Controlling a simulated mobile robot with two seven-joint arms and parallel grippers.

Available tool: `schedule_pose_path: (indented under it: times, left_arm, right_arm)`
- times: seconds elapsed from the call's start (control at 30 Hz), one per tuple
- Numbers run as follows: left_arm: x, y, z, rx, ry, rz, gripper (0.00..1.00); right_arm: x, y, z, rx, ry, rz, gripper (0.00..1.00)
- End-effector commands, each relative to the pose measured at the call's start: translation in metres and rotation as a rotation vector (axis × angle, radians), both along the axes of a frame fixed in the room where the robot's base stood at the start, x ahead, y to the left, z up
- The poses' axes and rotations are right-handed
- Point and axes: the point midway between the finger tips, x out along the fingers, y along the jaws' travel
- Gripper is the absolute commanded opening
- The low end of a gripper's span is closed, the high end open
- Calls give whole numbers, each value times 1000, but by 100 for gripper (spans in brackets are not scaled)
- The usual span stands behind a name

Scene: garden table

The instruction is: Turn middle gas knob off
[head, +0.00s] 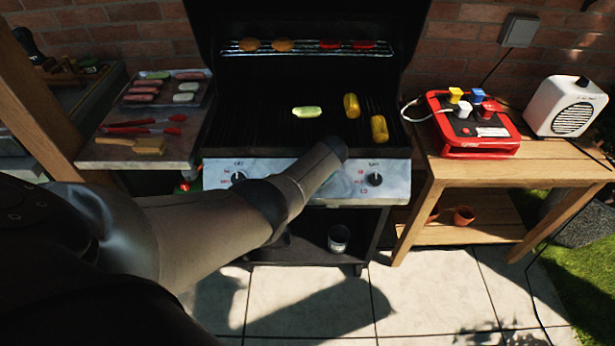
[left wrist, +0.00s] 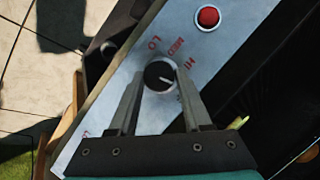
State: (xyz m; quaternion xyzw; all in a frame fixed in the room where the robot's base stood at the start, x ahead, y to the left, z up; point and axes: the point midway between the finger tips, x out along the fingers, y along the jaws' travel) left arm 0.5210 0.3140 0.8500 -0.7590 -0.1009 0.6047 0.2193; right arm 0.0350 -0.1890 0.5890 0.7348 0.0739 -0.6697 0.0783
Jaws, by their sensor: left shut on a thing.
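The middle gas knob (left wrist: 158,78) is a round dark knob with a white pointer line on the pale control panel (left wrist: 118,108). My left gripper (left wrist: 161,72) is shut on it, one finger on each side. In the left wrist view the pointer slants right and slightly down, beyond the HI label. LO, MED and HI are printed around the knob. The right finger partly hides the marking below HI. In the head view my left arm covers this knob and the gripper's fingers are hidden. My right gripper is not in view.
A left knob (head: 238,177) and a right knob (head: 375,179) flank my arm. A red button (left wrist: 208,17) is near the held knob. Corn (head: 379,129) and other food lie on the grill. A side shelf (head: 135,163) with tools is left; a wooden table (head: 550,158) is right.

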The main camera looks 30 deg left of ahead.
Motion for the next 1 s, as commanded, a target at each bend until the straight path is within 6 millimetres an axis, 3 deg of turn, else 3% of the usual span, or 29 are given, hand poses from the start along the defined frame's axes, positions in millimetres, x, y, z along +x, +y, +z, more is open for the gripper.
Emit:
schedule_pose_path:
  times: [0.4,0.97,1.0]
  left_arm:
    - [-1,-2,-2,123,79,-144,0]
    - [-1,-2,-2,141,91,-166,0]
    - [-1,-2,-2,141,91,-166,50]
  right_arm:
    - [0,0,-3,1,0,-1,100]
    - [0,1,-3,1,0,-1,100]
    - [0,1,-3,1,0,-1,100]
